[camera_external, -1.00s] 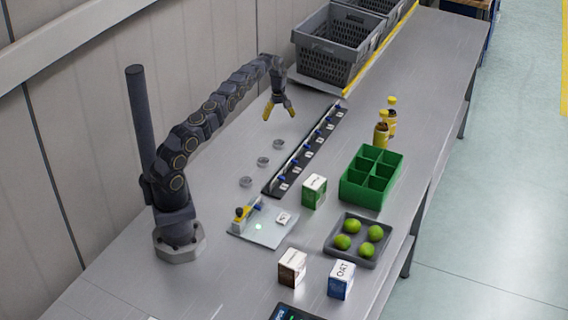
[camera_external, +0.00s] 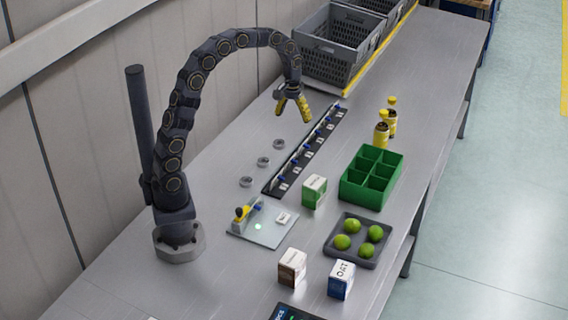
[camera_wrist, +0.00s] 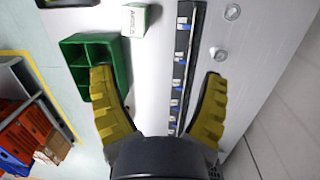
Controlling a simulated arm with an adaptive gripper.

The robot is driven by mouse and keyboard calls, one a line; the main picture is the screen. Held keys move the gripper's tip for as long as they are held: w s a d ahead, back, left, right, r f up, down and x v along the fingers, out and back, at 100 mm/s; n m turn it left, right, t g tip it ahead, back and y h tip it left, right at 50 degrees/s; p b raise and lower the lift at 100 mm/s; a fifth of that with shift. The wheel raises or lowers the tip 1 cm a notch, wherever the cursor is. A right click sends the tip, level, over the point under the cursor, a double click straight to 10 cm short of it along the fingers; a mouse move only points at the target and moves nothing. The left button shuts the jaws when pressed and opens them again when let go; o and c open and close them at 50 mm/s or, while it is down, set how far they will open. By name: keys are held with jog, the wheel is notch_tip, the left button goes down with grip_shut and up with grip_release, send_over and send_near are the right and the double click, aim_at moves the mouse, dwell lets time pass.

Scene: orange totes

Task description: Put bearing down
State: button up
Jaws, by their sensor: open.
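Three grey ring-shaped bearings stand in a row on the bench, the near one (camera_external: 246,181), the middle one (camera_external: 263,161) and the far one (camera_external: 279,143). Two of them show in the wrist view, one at the top (camera_wrist: 232,12) and one beside the right finger (camera_wrist: 217,53). My gripper (camera_external: 293,116) points down above the bench, near the far end of the black rail (camera_external: 290,168). Its yellow fingers are spread wide with nothing between them. In the wrist view the rail (camera_wrist: 182,70) runs between the fingers.
A green divided box (camera_external: 362,195), yellow bottles (camera_external: 381,135) and a tray of green fruit (camera_external: 340,255) stand right of the rail. Small cartons (camera_external: 314,190) and a plate with a yellow clamp (camera_external: 262,232) are nearer. Grey crates (camera_external: 335,60) stand at the back.

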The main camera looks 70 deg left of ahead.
jog(key=s+d+r+m+g, duration=0.1)
jog(key=s+d+r+m, duration=0.1)
jog(key=s+d, duration=0.4)
jog(key=s+d+r+m, duration=0.2)
jog(key=s+d+m, duration=0.15)
jog(key=s, duration=0.55)
jog(key=s+d+f+m+y, duration=0.1)
jog(key=s+d+f+m, duration=0.1)
jog(key=s, duration=1.1)
jog(key=shift+d+f+y, duration=0.15)
jog(key=shift+f+y, duration=0.05)
jog(key=shift+y, duration=0.1)
jog(key=shift+s+f+g, duration=0.1)
jog(key=shift+s+g, duration=0.05)
jog(key=shift+g, duration=0.15)
